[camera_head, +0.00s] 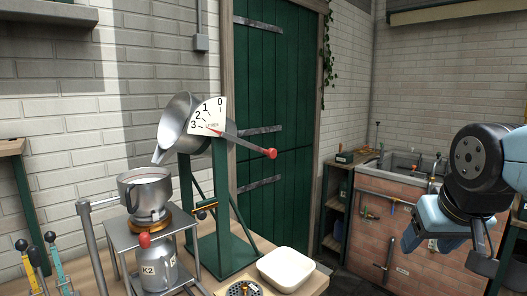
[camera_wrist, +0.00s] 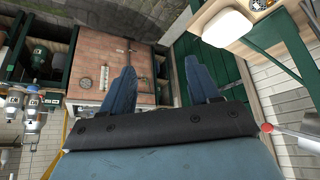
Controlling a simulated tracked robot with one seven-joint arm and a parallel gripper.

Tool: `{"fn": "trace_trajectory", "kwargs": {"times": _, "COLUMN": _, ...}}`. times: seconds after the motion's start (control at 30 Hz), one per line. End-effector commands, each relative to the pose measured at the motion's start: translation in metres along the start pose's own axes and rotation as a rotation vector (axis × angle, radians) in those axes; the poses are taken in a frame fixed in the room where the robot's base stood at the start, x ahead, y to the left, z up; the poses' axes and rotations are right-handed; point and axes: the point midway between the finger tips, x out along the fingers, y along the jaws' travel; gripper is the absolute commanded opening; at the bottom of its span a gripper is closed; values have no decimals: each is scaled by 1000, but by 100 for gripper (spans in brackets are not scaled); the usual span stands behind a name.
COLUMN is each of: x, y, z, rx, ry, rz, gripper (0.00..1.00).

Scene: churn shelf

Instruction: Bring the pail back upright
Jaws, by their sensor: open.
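The metal pail (camera_head: 180,124) hangs tilted in a green stand (camera_head: 221,215), its spout pointing down to the left over a metal pot (camera_head: 146,193). A white dial (camera_head: 208,115) marked 0 to 3 sits on the pail's side; a small red pointer is near its lower-left end. A lever with a red knob (camera_head: 271,153) sticks out to the right, sloping down. My gripper (camera_head: 452,240) is at the far right, well away from the lever. In the wrist view my gripper (camera_wrist: 162,78) has its two blue fingers spread, with nothing between them.
A can marked K2 (camera_head: 158,268) stands under the pot. A green door (camera_head: 275,90) is behind. A brick sink unit (camera_head: 385,225) stands behind my arm.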

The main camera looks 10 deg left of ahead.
Motion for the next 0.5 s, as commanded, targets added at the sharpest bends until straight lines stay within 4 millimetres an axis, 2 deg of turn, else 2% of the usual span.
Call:
{"fn": "trace_trajectory", "kwargs": {"times": 0.07, "x": 8, "y": 6, "z": -19, "rx": -5, "ry": 47, "rz": 7, "gripper": 61}}
{"fn": "trace_trajectory", "kwargs": {"times": 0.27, "x": 32, "y": 14, "z": -95, "rx": -33, "ry": 263, "rz": 14, "gripper": 61}}
{"fn": "trace_trajectory", "kwargs": {"times": 0.37, "x": 43, "y": 11, "z": -133, "rx": -59, "ry": 377, "rz": -3, "gripper": 61}}
{"fn": "trace_trajectory", "kwargs": {"times": 0.5, "x": 56, "y": -4, "z": -181, "rx": -106, "ry": 530, "rz": -57, "gripper": 61}}
